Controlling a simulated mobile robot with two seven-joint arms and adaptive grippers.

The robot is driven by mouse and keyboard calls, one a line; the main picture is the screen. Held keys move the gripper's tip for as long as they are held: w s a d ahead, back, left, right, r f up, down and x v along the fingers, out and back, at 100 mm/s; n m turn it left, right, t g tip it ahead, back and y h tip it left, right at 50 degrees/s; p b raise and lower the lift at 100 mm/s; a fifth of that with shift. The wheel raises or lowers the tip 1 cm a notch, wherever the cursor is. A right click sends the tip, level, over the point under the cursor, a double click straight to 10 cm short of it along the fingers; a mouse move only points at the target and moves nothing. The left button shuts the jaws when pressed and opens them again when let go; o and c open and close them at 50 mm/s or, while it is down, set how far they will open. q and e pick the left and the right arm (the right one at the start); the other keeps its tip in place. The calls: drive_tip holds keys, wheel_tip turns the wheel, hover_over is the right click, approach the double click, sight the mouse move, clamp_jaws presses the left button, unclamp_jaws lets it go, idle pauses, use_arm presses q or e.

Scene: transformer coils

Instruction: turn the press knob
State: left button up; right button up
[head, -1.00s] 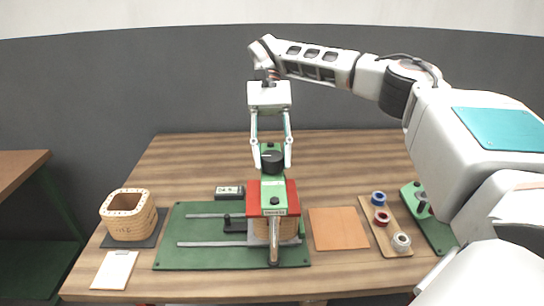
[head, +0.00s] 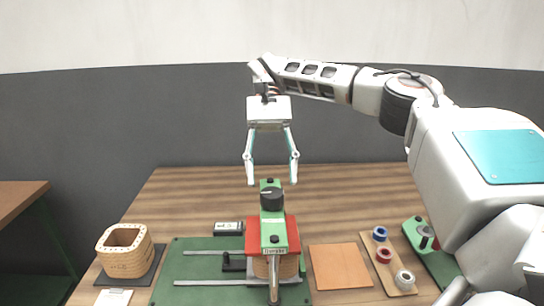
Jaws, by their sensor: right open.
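The press knob (head: 271,196) is a black round knob on top of the green press arm (head: 273,228), near its far end. The press stands over a red block (head: 290,240) and a wound coil (head: 288,268) on the green base mat (head: 205,293). My right gripper (head: 271,182) hangs pointing down, open and empty, with its fingers spread wide. Its fingertips appear above and behind the knob, apart from it. My left gripper is not in view.
A wooden coil form (head: 126,250) sits on a dark pad at left. A green fixture (head: 425,238) stands at right.

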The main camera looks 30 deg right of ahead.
sight(272, 192)
drive_tip(key=shift+r, duration=2.35)
drive_tip(key=shift+f, duration=0.1)
